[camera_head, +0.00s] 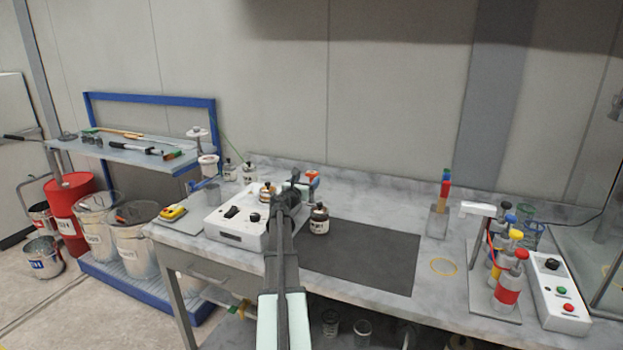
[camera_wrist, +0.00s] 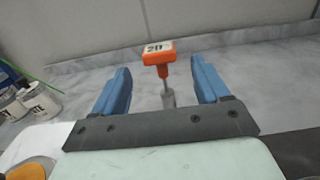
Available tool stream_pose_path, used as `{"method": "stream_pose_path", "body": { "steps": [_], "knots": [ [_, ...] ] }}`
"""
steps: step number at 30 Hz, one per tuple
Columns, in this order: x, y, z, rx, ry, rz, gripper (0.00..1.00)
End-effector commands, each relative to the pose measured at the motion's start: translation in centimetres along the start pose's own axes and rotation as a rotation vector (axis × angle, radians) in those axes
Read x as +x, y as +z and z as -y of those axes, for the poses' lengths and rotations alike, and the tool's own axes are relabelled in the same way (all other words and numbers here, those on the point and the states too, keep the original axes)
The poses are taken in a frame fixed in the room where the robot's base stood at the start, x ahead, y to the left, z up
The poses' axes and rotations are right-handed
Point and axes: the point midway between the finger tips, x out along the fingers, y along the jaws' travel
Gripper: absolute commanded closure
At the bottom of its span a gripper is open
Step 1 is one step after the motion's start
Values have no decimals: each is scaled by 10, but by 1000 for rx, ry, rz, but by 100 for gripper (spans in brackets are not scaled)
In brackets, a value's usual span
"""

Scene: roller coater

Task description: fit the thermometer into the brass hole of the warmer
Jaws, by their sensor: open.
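The thermometer has an orange head with a white display reading 20 (camera_wrist: 158,52) and a thin stem. It stands upright, its stem running down to a small grey holder (camera_wrist: 168,99). In the head view its orange head (camera_head: 313,175) shows just right of my gripper (camera_head: 294,180). In the wrist view my gripper (camera_wrist: 161,75) is open, with one blue finger on each side of the thermometer and gaps to both. I cannot tell whether the fingertips reach it in depth. The warmer is a white box (camera_head: 230,238) left of my arm.
Two bottles (camera_head: 238,172) stand behind the warmer. A yellow device (camera_head: 173,212) lies left of it. Colour-capped bottles (camera_head: 509,283) stand far right.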

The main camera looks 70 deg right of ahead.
Motion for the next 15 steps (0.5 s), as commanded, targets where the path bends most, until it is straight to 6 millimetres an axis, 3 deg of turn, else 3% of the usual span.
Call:
{"method": "stream_pose_path", "body": {
  "steps": [8, 15],
  "knots": [
    [13, -1, -1, 1, -1, 0, 26],
    [50, -1, -1, 1, -2, 0, 26]
  ]
}}
